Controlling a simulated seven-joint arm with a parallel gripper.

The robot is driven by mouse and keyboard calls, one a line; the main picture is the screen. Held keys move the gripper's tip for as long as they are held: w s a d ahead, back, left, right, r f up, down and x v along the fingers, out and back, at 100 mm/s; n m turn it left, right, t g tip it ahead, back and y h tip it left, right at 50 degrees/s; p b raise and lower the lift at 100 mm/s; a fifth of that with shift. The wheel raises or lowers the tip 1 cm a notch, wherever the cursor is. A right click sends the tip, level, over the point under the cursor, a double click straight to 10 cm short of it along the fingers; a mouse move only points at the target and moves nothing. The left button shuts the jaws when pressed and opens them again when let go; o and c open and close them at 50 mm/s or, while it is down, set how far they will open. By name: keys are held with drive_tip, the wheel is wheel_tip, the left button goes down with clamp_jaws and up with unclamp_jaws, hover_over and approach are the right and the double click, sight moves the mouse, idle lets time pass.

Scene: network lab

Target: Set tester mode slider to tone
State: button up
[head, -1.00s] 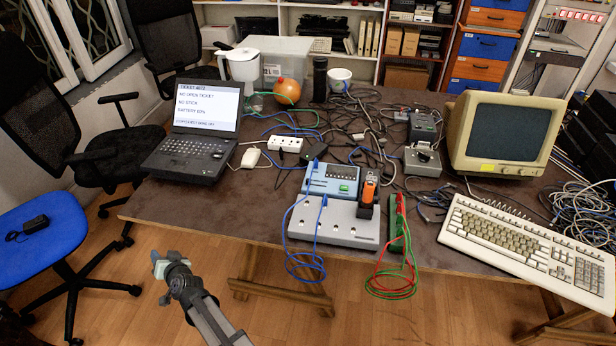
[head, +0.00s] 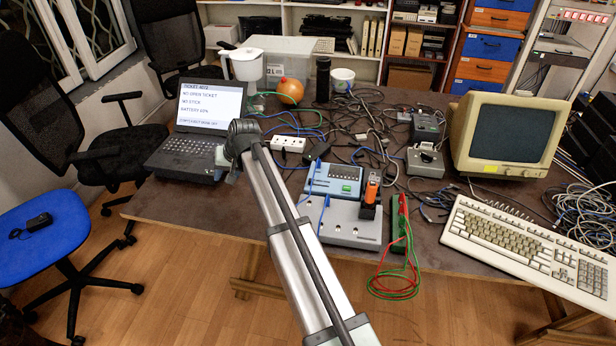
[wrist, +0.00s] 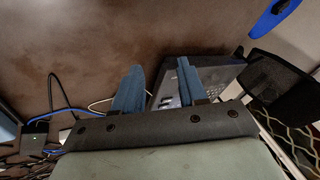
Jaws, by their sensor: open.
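A blue-grey box with a small green display (head: 346,186) stands on the table, on or just behind a grey box with several sockets (head: 350,226). An orange handheld device (head: 371,188) stands upright in a black holder at its right. I cannot tell which of these is the tester, and no mode slider can be made out. My gripper (wrist: 160,66) is open and empty in the wrist view, two blue fingers apart. In the head view it is mostly hidden by my wrist, near the laptop's front right corner, left of these devices.
The laptop (head: 187,146) is close to my gripper and also shows in the wrist view (wrist: 222,72). A white power strip (head: 288,144), tangled cables, a monitor (head: 508,135) and a keyboard (head: 525,245) crowd the table. The front left tabletop (head: 190,208) is clear.

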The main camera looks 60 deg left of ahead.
drive_tip(key=w+d+r+m+t+h, duration=0.1)
drive_tip(key=w+d+r, duration=0.1)
drive_tip(key=w, duration=0.4)
drive_tip(key=w+d+r+m+t+h, duration=0.1)
drive_tip(key=w+r, duration=0.1)
drive_tip(key=w, duration=0.4)
wheel_tip(320, 180, up, 4)
drive_tip(key=m+h, duration=0.3)
hover_over(311, 180)
drive_tip(key=shift+t, duration=0.4)
wheel_tip(311, 180, down, 14)
drive_tip(key=shift+a+r, duration=0.1)
drive_tip(key=shift+r, duration=0.1)
drive_tip(key=shift+c, duration=0.4)
clamp_jaws()
